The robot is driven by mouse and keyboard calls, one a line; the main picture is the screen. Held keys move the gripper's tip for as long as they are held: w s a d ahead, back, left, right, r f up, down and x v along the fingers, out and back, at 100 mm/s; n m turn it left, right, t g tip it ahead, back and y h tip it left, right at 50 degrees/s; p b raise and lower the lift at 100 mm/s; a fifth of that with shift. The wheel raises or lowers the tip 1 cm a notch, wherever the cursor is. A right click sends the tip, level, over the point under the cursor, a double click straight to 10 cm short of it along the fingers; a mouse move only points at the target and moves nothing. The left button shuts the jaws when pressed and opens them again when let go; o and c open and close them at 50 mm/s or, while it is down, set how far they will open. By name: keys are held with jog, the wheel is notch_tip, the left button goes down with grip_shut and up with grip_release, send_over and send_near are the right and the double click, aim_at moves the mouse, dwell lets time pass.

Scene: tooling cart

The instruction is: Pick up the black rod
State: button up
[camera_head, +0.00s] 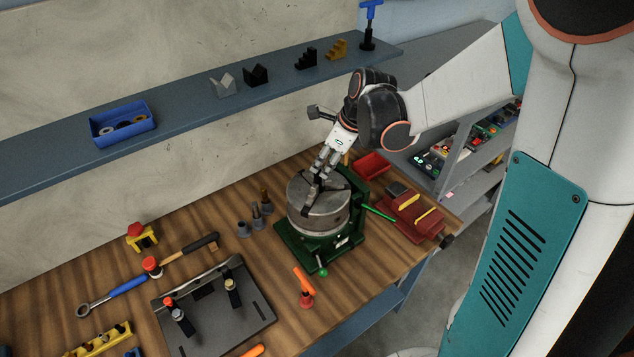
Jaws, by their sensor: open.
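My gripper (313,190) points down over the round grey disc (318,218) of a green-based rotary table (290,250) on the wooden bench. Its jaws are open. Dark, thin shapes lie at the fingertips on top of the disc. I cannot tell whether these are the fingers, slots in the disc or the black rod. No black rod can be clearly made out elsewhere. Whether the fingertips touch the disc cannot be told.
Small grey posts (255,212) stand left of the rotary table. A red vise (415,215) and red tray (371,166) are right of it. An orange-handled tool (304,285) and a dark fixture plate (255,310) are in front. A blue-grey shelf (180,115) runs behind.

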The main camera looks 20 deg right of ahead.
aim_at(320, 171)
jog(key=x, duration=0.5)
jog(key=shift+s+a, duration=0.15)
jog(key=shift+s, duration=0.15)
grip_shut()
